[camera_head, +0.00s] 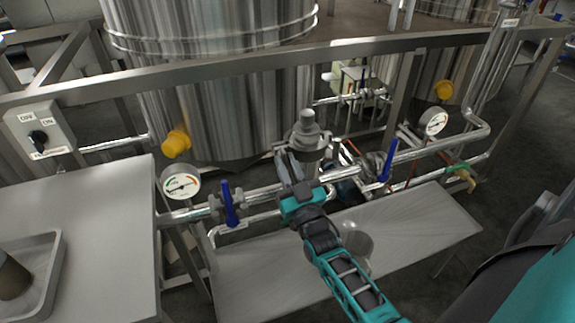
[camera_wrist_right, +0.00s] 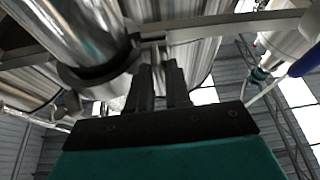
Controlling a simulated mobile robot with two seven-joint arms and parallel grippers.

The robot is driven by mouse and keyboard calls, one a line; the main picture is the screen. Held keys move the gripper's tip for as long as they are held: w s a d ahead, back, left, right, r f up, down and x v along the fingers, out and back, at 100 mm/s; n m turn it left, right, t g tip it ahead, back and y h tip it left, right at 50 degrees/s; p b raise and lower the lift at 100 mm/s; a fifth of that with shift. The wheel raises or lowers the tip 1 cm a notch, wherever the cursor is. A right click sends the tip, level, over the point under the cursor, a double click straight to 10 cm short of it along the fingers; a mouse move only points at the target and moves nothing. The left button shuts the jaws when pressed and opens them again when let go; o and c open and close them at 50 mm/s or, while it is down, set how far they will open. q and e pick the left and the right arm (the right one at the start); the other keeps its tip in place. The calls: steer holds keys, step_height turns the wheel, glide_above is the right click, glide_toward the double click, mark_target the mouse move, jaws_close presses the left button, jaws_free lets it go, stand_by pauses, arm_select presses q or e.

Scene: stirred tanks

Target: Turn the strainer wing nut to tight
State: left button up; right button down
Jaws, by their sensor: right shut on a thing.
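The strainer (camera_head: 307,136) is a grey metal body with a stepped top on the pipe line in the middle of the head view. My right gripper (camera_head: 285,160) reaches up to its left side. The right wrist view shows the dark fingers (camera_wrist_right: 164,78) close together beside the metal collar of the strainer (camera_wrist_right: 95,75). They are shut on a small part at the collar, where the wing nut sits. The wing nut itself is hidden by the fingers, and its angle cannot be told. My left gripper is not in view.
Blue valve handles stand left (camera_head: 229,204) and right (camera_head: 388,160) of the strainer. Gauges (camera_head: 180,184) (camera_head: 434,122) sit on the pipes. A steel rail (camera_head: 240,67) crosses behind and above. A low metal shelf (camera_head: 420,225) lies below, with a clear vessel (camera_head: 357,243) on it.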

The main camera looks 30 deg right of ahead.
steer(key=shift+m+h, duration=0.4)
steer(key=shift+m, duration=0.1)
steer(key=c, duration=1.1)
jaws_free()
steer(key=shift+d, duration=0.1)
steer(key=shift+s+f, duration=0.1)
